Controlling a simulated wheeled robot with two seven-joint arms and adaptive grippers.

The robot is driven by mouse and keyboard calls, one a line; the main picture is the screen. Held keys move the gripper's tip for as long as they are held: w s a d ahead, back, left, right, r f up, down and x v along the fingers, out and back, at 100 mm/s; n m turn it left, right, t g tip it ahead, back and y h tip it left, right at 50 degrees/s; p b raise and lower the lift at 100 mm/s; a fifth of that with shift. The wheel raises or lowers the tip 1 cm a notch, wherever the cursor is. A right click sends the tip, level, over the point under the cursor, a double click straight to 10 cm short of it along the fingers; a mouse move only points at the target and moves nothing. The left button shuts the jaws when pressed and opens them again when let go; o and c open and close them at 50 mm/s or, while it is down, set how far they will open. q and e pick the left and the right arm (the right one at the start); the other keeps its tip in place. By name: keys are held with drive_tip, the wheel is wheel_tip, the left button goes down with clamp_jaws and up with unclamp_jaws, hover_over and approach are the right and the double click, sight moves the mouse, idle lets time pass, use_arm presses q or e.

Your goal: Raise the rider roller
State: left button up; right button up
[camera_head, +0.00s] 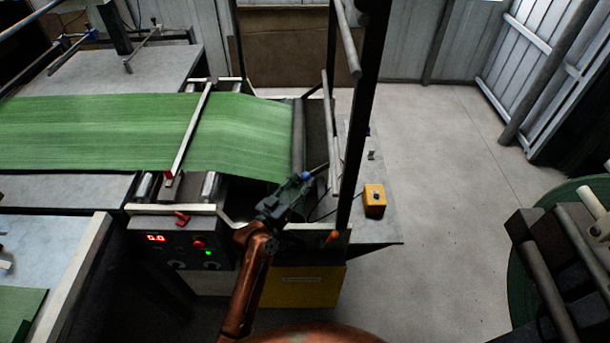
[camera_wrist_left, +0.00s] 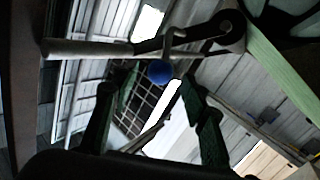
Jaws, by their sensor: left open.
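A dark grey roller (camera_head: 298,135) lies across the right end of the green web (camera_head: 250,130). I cannot tell for certain that it is the rider roller. A blue ball knob (camera_head: 306,176) sits at the near side of the machine, by the near end of that roller. My left gripper (camera_head: 298,184) is right at the knob, partly covering it. In the left wrist view the blue knob (camera_wrist_left: 159,72) shows between the two spread fingers, beyond their tips. The left gripper (camera_wrist_left: 150,92) is open and empty. My right gripper is not in view.
A dark upright post (camera_head: 362,120) stands just right of the gripper. A control panel (camera_head: 185,245) with a red display is at the lower left. A yellow button box (camera_head: 374,198) sits on the grey plate.

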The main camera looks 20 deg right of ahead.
sight(306, 176)
use_arm(q)
drive_tip(key=shift+x, duration=1.2)
drive_tip(key=shift+w+d, duration=0.3)
drive_tip(key=shift+d, duration=0.1)
drive_tip(key=c, duration=0.8)
clamp_jaws()
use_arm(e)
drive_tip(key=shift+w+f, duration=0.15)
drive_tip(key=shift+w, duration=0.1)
